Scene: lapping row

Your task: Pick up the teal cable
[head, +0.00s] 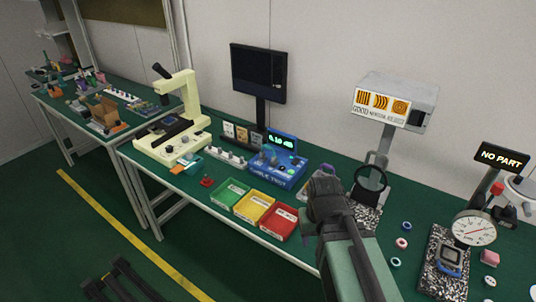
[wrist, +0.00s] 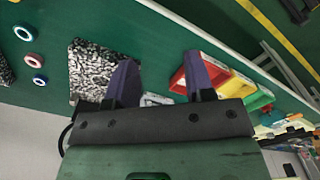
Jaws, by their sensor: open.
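My gripper (wrist: 160,78) is open, with two purple fingers apart and nothing between them. In the head view it is above the bench, right of the trays, and my arm hides part of it. A small teal ring (head: 396,262) lies on the bench to its right; it also shows in the wrist view (wrist: 22,33), at the far left. It may be a coiled cable, but it is too small to tell. Another teal item (head: 190,163) lies by the microscope, well left of my gripper; its shape is unclear.
Green (head: 230,191), yellow (head: 253,207) and red (head: 279,221) trays line the front edge, left of my gripper. A blue cable tester (head: 279,170) stands behind them. A speckled block (wrist: 90,70) is beside one finger. Two other rings (head: 406,226) (head: 401,243) and a dial gauge (head: 474,228) are right.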

